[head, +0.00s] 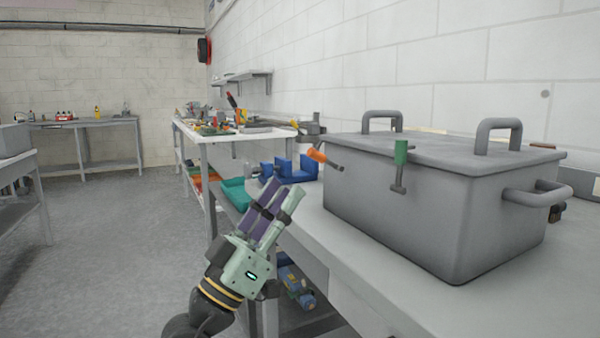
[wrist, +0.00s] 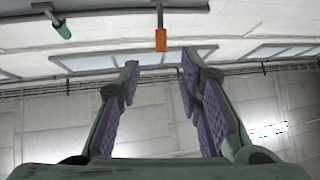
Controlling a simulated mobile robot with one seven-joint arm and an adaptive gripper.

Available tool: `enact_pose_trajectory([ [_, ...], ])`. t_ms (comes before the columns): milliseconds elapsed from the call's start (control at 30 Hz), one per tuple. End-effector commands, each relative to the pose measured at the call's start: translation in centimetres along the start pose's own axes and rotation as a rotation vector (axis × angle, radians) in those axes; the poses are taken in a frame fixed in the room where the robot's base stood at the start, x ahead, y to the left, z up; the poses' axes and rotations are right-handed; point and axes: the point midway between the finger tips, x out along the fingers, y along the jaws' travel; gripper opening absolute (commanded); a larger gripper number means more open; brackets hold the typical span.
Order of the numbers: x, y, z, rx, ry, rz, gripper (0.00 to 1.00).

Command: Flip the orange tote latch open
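The grey tote (head: 440,222) stands lidded on the right-hand workbench. Its latch with the orange grip (head: 316,156) sticks out from the left end of the tote's front, with a grey rod and knob behind the grip. In the wrist view the orange grip (wrist: 161,41) hangs from a grey rod, ahead of the gap between my fingertips. A latch with a green grip (head: 401,153) stands upright on the tote's front; it also shows in the wrist view (wrist: 64,32). My gripper (head: 284,190) is open and empty, apart from the orange grip, lower and nearer in the head view.
The workbench top (head: 385,290) is clear in front of the tote. Blue bins (head: 290,168) and a teal tray (head: 236,192) lie behind my gripper. A cluttered table (head: 200,142) stands farther back. The floor (head: 110,250) at left is open.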

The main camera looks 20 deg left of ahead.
Motion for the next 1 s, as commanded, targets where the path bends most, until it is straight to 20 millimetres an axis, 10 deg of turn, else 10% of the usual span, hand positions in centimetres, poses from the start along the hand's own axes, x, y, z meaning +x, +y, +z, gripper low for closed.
enact_pose_trajectory([
  [300, -3.5, 0.0, 0.0, 0.0, 0.0, 0.001, 0.33],
  [1000, -2.8, -1.4, -2.2, 0.088, 0.033, -0.111, 0.33],
])
